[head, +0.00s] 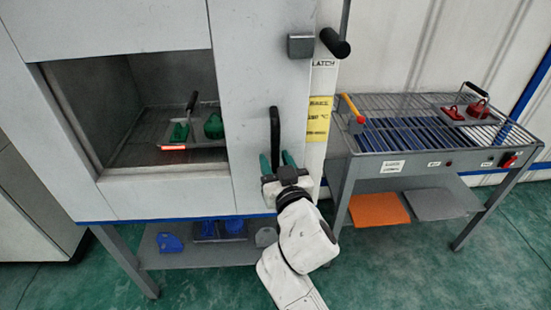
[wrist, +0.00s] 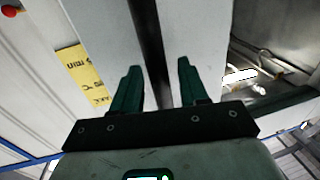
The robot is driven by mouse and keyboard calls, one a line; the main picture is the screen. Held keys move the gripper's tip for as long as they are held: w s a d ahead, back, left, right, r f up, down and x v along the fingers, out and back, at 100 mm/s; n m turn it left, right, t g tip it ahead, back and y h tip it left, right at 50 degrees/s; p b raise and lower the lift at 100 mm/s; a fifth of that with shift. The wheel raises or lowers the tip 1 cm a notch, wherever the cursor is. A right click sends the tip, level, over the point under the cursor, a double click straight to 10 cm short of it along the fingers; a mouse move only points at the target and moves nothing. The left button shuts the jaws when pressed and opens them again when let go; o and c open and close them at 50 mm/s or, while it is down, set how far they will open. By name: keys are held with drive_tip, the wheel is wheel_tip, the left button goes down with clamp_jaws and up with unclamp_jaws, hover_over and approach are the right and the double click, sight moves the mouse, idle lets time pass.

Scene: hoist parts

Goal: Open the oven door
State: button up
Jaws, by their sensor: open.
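The oven (head: 130,26) is a light grey box on the left. A large rectangular window or opening in its front shows the inside; I cannot tell whether glass covers it. A black vertical handle (head: 274,130) stands on the front panel right of it. My gripper (head: 279,161) is open at the handle's lower part. In the wrist view, the handle (wrist: 147,35) runs between the two green fingers (wrist: 158,68), with a gap on each side. A grey latch block (head: 301,46) and a black-knobbed lever (head: 335,43) are above right, by a "LATCH" label.
Inside the oven is a tray with green parts (head: 180,132) and an orange glowing strip (head: 173,147). A wire-topped table (head: 400,170) with red parts (head: 478,108) and a yellow-handled tool (head: 352,107) stands close on the right. A lower shelf (head: 165,257) holds blue parts.

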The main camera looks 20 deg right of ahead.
drive_tip(key=shift+w, duration=0.25)
clamp_jaws()
idle(0.5)
